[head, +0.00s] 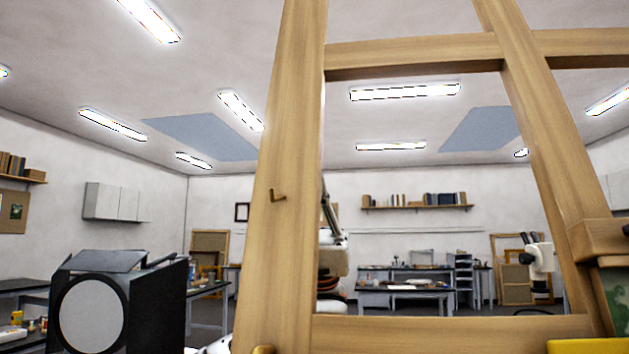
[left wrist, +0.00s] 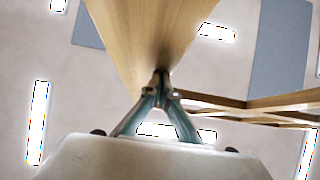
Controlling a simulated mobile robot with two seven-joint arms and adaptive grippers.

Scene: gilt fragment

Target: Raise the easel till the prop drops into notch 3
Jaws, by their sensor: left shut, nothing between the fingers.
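The wooden easel (head: 268,200) fills the middle and right of the head view, very close, with tall uprights and crossbars. The prop and notch 3 cannot be made out. My right gripper is not in view.
A black lamp-like box with a round white face (head: 92,314) stands at the lower left. A microscope (head: 540,258) shows between the easel's members. Worktables (head: 405,287) and a book shelf (head: 415,207) are along the far wall. A yellow item (head: 590,346) is at the bottom right.

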